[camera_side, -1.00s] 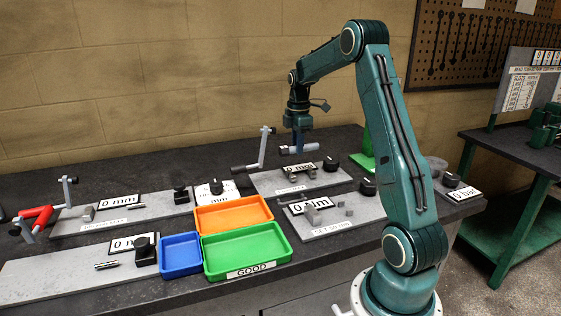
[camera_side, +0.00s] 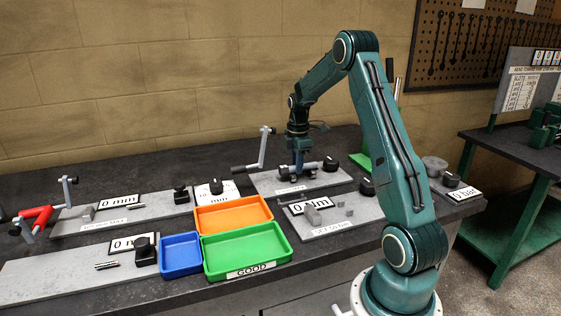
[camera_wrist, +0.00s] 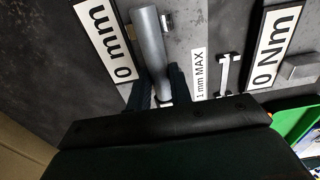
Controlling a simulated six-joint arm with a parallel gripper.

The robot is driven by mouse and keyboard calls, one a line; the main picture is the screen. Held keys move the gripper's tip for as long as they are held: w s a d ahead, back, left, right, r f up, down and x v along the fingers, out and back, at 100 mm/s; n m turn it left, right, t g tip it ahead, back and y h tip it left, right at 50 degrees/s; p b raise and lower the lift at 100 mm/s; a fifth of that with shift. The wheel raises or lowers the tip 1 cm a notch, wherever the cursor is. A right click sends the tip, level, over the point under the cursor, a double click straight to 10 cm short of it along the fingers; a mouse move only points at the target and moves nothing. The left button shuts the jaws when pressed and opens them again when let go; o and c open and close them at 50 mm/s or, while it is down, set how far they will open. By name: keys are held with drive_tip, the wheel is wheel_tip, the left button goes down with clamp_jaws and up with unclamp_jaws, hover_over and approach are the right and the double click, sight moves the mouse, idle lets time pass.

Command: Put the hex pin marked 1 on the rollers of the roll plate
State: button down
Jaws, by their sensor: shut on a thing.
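My gripper (camera_side: 300,172) is low over the roll plate (camera_side: 325,184), a light grey plate at the back middle of the bench in the side view. It is shut on the hex pin (camera_wrist: 148,38), a smooth grey bar that shows between my fingers in the wrist view. The pin lies level, at or just above the rollers. My gripper and the pin mostly hide the rollers in the side view, so contact cannot be told. A small metal part (camera_wrist: 167,21) shows right beside the pin in the wrist view. No mark 1 is readable on the pin.
A crank (camera_side: 255,150) stands at the plate's left and a black knob (camera_side: 330,164) at its right. Orange (camera_side: 233,217), blue (camera_side: 181,254) and green (camera_side: 247,252) trays stand in front. The Nm plate (camera_side: 335,228) lies nearer the front.

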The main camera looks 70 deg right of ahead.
drive_tip(key=shift+f, duration=0.25)
drive_tip(key=c, duration=1.3)
unclamp_jaws()
drive_tip(key=shift+o, duration=0.2)
drive_tip(key=shift+r, duration=0.1)
wheel_tip(320, 180, up, 12)
drive_tip(key=shift+r, duration=0.15)
